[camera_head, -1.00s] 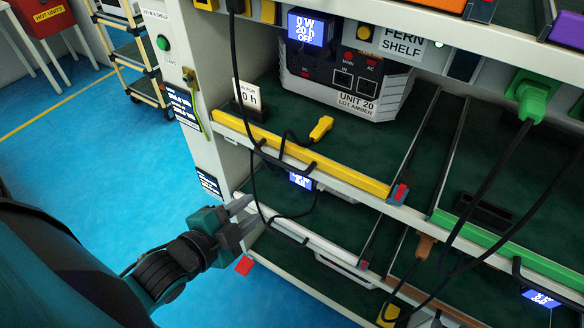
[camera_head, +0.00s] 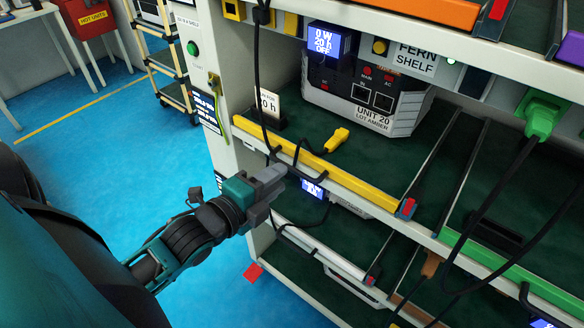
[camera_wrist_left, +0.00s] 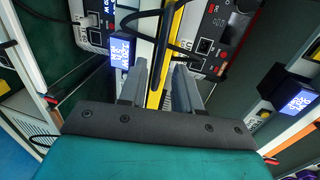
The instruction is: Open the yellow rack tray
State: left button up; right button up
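The yellow rack tray's front bar (camera_head: 355,190) runs along the edge of the middle shelf, with a dark handle (camera_head: 297,152) on it. The tray's dark green floor (camera_head: 375,160) lies behind the bar. My left gripper (camera_head: 272,180) is just in front of the bar, near the handle. In the left wrist view the two grey fingers (camera_wrist_left: 161,78) are apart, and the yellow bar (camera_wrist_left: 167,45) shows in the gap between them. Whether the fingers touch the bar or handle I cannot tell. My right gripper is not in view.
Unit 20 (camera_head: 365,100) stands at the back of the yellow tray. A yellow plug (camera_head: 336,139) lies on the tray, and black cables hang across its left part. A green-fronted tray (camera_head: 520,275) is at the right. Blue floor (camera_head: 110,150) is open at the left.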

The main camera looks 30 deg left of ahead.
aim_at(292, 167)
pick_arm(q)
jog(key=shift+x, duration=2.9)
jog(key=shift+c, duration=0.3)
grip_shut()
